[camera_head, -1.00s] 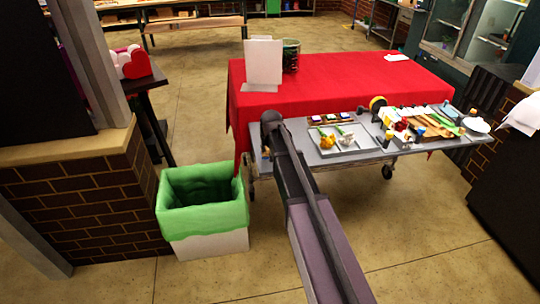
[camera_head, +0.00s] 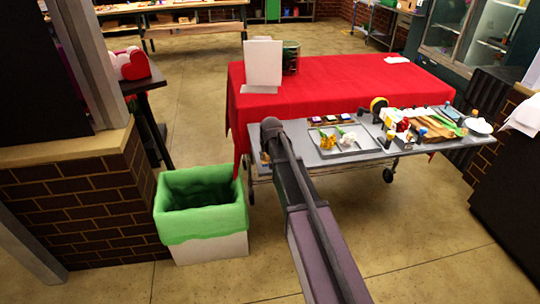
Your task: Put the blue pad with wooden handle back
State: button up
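I cannot make out the blue pad with wooden handle for certain. Small blue spots and brown wooden pieces (camera_head: 437,132) show among the crowded items at the right of the grey cart (camera_head: 372,153), too small to tell apart. My arm reaches from the bottom of the picture up to the cart's left end. My gripper is not visible; it seems hidden behind my own arm. A small yellowish patch shows left of the arm at the cart's edge, unclear.
A grey tray (camera_head: 325,152) with a yellow and a white flower lies on the cart. Small dark square boxes (camera_head: 328,119) stand behind it. A red-covered table (camera_head: 335,95) stands behind the cart. A green-lined bin (camera_head: 200,225) is at left. Floor is open at front right.

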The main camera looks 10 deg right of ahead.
jog(key=shift+o, duration=0.4)
jog(key=shift+r, duration=0.2)
jog(key=p+v, duration=1.1)
jog(key=v, duration=0.1)
dwell(0.4)
dwell(0.6)
jog(key=s+d+f+g, duration=0.1)
jog(key=s+g, duration=0.3)
jog(key=s, duration=2)
jog(key=shift+s+f+g, duration=0.15)
jog(key=shift+f+g, duration=0.1)
jog(key=shift+g, duration=0.05)
jog(key=shift+d, duration=0.1)
